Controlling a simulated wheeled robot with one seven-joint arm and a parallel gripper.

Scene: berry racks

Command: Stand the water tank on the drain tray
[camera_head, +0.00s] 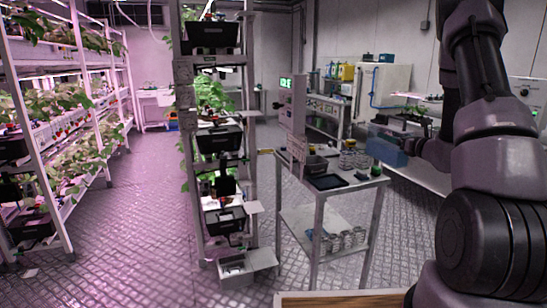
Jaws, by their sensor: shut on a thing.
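The water tank (386,150) is a translucent blue box, held in the air above and behind the right end of the trolley. My gripper (408,146) is at its right side and shut on it; the fingertips are partly hidden by the tank and my wrist. A pale, shallow tray (262,259) lies at the foot of the middle rack, beside a grey bin (234,270). I cannot tell for sure that this is the drain tray. The tank is well apart from it, to the upper right.
A white trolley (318,195) stands between the tank and the rack, with a dark flat panel (326,182), jars and a bin on top. The middle rack (187,150) holds several black boxes. Plant shelves line the left. The floor (130,230) between is clear.

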